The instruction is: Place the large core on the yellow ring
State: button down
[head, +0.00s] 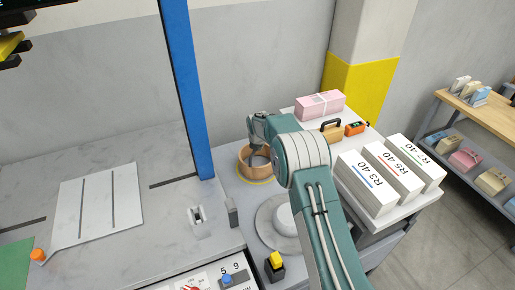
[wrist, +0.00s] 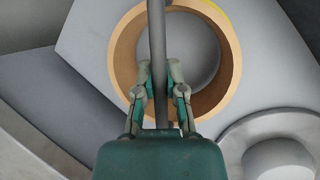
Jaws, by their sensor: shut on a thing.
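The large core (head: 245,157) is a brown, thick-walled ring in the head view. It stands on the grey surface, with a yellow ring (head: 259,183) showing as an arc along its near lower edge. In the wrist view the core (wrist: 232,50) fills the upper middle, and a yellow arc (wrist: 216,13) shows past its upper right edge. A grey round shape shows inside the core.
A grey disc with a raised hub (head: 282,220) lies close in front. A blue post (head: 185,90) rises at the left. A white-topped table at the right holds a pink package (head: 320,105), an orange device (head: 355,128) and several labelled boxes (head: 390,174).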

jog(key=shift+f, duration=0.4)
jog(key=c, duration=0.7)
grip_release()
jog(key=shift+r, duration=0.1)
jog(key=v, duration=1.1)
jog(key=shift+s+r, duration=0.2)
jog(key=shift+r, duration=0.15)
jog(key=shift+s, duration=0.15)
